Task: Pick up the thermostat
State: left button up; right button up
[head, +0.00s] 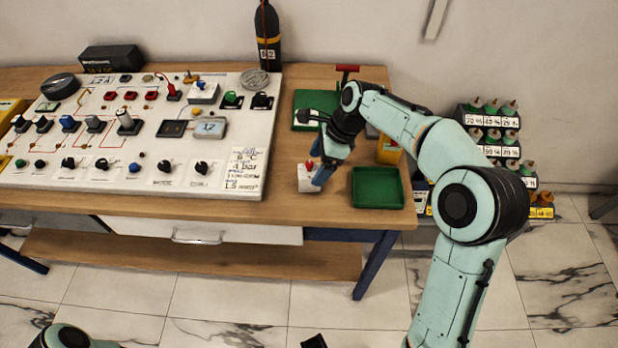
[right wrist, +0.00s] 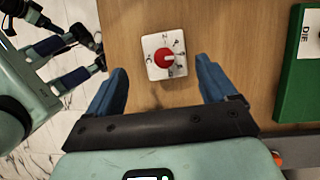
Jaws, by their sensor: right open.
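The thermostat is a small white block with a red dial. It lies on the wooden bench right of the instrument panel in the head view (head: 306,184), where my fingers partly cover it. It is clear in the right wrist view (right wrist: 154,72), just ahead of my blue fingertips. My right gripper (head: 319,166) is open and empty, with its fingers spread to either side of the thermostat in the right wrist view (right wrist: 161,68). My left gripper, at the left of the right wrist view (right wrist: 85,52), has its fingers apart and empty, off the bench edge over the floor.
The white instrument panel (head: 222,168) with knobs lies on the left. A green tray (head: 378,202) stands right of the thermostat and a green board (head: 318,100) behind it. A dark cylinder (head: 267,40) stands at the back. The bench front edge is close to the thermostat.

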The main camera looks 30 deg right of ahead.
aim_at(312, 170)
jog(key=x, duration=0.6)
jog(key=shift+w+d+b, duration=0.3)
jog(key=c, duration=1.2)
